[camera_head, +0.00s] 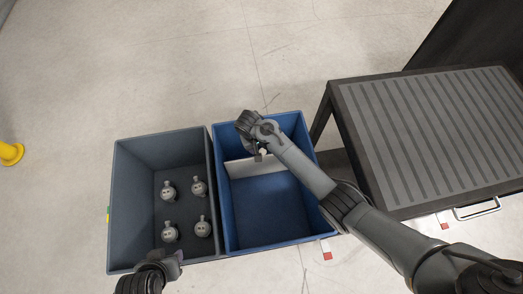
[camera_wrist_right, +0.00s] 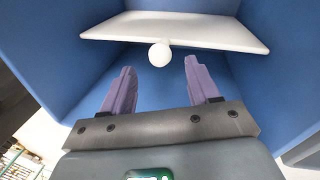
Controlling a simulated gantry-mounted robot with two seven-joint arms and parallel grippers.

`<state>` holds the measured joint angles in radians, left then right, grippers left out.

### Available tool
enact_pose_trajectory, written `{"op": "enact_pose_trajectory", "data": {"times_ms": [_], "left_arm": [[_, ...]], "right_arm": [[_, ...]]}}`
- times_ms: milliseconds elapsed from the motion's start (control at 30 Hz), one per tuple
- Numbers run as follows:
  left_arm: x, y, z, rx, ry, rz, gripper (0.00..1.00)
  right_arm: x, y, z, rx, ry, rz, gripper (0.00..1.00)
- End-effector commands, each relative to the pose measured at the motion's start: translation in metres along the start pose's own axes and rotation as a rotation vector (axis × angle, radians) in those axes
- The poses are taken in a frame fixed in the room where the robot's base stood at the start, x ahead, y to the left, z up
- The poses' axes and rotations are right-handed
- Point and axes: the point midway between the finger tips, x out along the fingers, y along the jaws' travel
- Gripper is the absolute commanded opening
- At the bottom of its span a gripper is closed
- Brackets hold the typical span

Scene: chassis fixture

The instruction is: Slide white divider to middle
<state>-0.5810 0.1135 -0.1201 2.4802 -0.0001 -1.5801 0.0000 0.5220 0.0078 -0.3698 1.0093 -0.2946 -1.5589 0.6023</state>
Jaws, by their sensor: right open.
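The white divider (camera_head: 240,168) stands across the blue box (camera_head: 265,205), nearer its far end. It also shows at the top of the right wrist view (camera_wrist_right: 195,29), with a round white knob (camera_wrist_right: 160,54) on its near edge. My right gripper (camera_head: 260,156) is over the divider in the head view; its arm hides part of the box. In the wrist view the purple fingers (camera_wrist_right: 159,66) are open, with the knob just ahead of the gap between their tips. My left gripper (camera_head: 177,257) is at the near edge of the grey box, partly out of sight.
A grey box (camera_head: 135,205) with several small grey knobbed parts (camera_head: 169,191) stands directly left of the blue box. A dark ribbed table (camera_head: 430,130) stands to the right. A yellow post (camera_head: 11,153) is at the far left. The floor beyond the boxes is clear.

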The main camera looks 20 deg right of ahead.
Motion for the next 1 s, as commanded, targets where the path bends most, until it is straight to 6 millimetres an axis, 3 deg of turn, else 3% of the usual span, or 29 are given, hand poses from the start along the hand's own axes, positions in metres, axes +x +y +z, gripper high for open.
{"op": "enact_pose_trajectory", "data": {"times_ms": [100,300,767,1000], "left_arm": [[0.009,0.001,0.003,-0.002,0.000,0.001,0.43],[0.017,0.001,0.005,-0.001,0.000,0.001,0.43],[0.018,-0.002,0.006,0.011,-0.001,-0.009,0.43],[0.018,-0.002,0.006,0.011,-0.001,-0.009,0.43]], "right_arm": [[0.021,0.000,0.000,0.000,0.000,0.001,0.60],[0.041,0.000,-0.001,-0.001,0.001,0.001,0.60],[0.049,0.000,0.000,-0.001,0.001,0.000,0.60],[0.049,0.000,0.000,-0.001,0.001,0.000,0.24]]}}
